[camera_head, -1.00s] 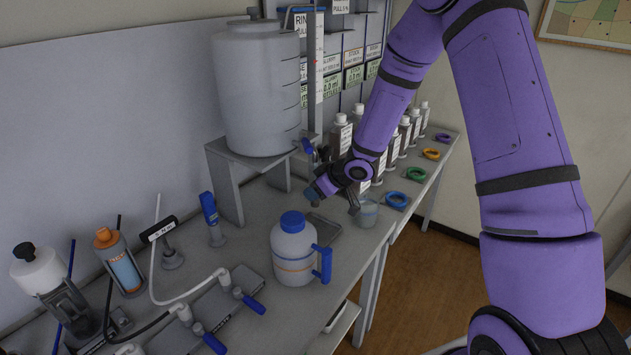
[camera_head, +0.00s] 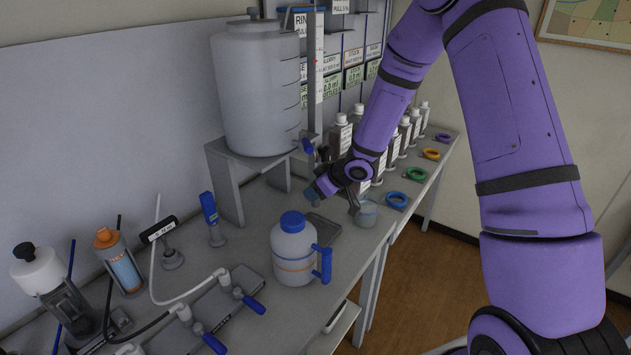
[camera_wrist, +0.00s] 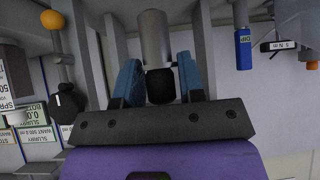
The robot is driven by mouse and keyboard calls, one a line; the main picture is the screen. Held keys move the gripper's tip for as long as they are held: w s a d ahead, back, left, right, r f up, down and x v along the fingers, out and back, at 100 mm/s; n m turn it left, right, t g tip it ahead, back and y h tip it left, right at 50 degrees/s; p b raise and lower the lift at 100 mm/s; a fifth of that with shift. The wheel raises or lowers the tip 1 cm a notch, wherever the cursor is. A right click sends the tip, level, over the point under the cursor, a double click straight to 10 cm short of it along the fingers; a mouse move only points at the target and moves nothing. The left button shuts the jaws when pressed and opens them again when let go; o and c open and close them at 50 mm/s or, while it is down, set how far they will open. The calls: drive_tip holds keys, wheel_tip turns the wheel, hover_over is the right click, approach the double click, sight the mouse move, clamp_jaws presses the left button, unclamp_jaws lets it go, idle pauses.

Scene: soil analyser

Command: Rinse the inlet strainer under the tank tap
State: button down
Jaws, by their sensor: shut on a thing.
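In the wrist view my gripper (camera_wrist: 158,78) has its two blue fingers on either side of a grey cylinder with a black end, which I take to be the inlet strainer (camera_wrist: 153,38). In the head view my gripper (camera_head: 320,187) is below and slightly right of the tank tap (camera_head: 308,147), above the bench; the strainer cannot be made out there. The white tank (camera_head: 255,90) stands on a grey stand (camera_head: 228,185). Whether water runs from the tap cannot be seen.
A blue-capped jug (camera_head: 292,245) stands in front of a shallow grey tray (camera_head: 326,230). A small beaker (camera_head: 367,214) stands by the bench edge, close to my gripper. Several bottles and coloured rings (camera_head: 397,200) line the right side. Hoses and valves (camera_head: 215,300) fill the left front.

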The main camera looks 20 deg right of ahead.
drive_tip(key=shift+s+d, duration=1.9)
drive_tip(key=shift+s, duration=0.25)
